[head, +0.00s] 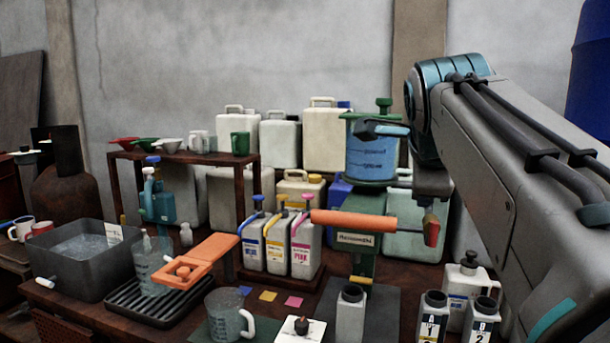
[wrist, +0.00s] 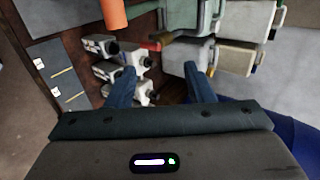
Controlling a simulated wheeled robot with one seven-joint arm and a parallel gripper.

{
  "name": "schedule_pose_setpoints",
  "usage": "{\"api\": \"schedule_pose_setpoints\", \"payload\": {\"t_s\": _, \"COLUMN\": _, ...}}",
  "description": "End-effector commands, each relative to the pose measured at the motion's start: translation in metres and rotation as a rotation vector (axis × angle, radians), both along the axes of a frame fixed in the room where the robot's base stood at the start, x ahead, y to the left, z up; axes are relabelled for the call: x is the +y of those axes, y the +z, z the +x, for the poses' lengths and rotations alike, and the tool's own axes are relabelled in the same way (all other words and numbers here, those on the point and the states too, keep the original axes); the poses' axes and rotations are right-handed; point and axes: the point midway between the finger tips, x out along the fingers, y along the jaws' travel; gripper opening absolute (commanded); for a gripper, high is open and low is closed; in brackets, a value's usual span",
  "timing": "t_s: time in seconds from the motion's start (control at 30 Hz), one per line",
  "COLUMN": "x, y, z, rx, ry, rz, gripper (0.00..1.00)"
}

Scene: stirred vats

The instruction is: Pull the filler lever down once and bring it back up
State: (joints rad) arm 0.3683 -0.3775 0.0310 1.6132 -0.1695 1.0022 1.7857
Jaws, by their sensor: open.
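The filler (head: 356,240) is a green machine at the centre right, with a clear tank of blue liquid (head: 370,158) above it. Its lever has a thick orange grip (head: 353,220) sticking out roughly level to the left. The orange grip also shows at the top of the wrist view (wrist: 114,14). My gripper (wrist: 161,75) is open, with nothing between its dark blue fingers. In the head view its dark fingers (head: 364,127) point left in front of the tank, above and apart from the orange grip. A grey bottle (head: 351,315) stands below the filler.
Pump bottles (head: 304,245) stand left of the filler. Large white jugs (head: 323,135) line the wall behind. A grey basin (head: 75,265) and a measuring jug (head: 228,318) are further left.

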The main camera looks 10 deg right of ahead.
Motion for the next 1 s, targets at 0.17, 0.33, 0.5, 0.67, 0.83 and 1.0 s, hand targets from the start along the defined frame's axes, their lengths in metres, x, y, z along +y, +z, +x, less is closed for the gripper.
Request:
{"api": "schedule_pose_setpoints", "payload": {"t_s": 0.17, "x": 0.002, "y": 0.003, "z": 0.002, "rx": 0.014, "ry": 0.016, "rz": -0.011, "gripper": 0.12}}
{"api": "schedule_pose_setpoints", "payload": {"t_s": 0.33, "x": 0.013, "y": 0.021, "z": 0.012, "rx": 0.125, "ry": 0.141, "rz": -0.102, "gripper": 0.0}}
{"api": "schedule_pose_setpoints", "payload": {"t_s": 0.5, "x": 0.033, "y": 0.038, "z": 0.026, "rx": 0.304, "ry": 0.369, "rz": -0.261, "gripper": 0.0}}
{"api": "schedule_pose_setpoints", "payload": {"t_s": 0.67, "x": 0.053, "y": 0.052, "z": 0.036, "rx": 0.464, "ry": 0.6, "rz": -0.415, "gripper": 0.0}}
{"api": "schedule_pose_setpoints", "payload": {"t_s": 0.83, "x": 0.076, "y": 0.067, "z": 0.044, "rx": 0.619, "ry": 0.854, "rz": -0.575, "gripper": 0.0}}
{"api": "schedule_pose_setpoints", "payload": {"t_s": 1.0, "x": 0.093, "y": 0.074, "z": 0.047, "rx": 0.73, "ry": 1.055, "rz": -0.699, "gripper": 0.0}}
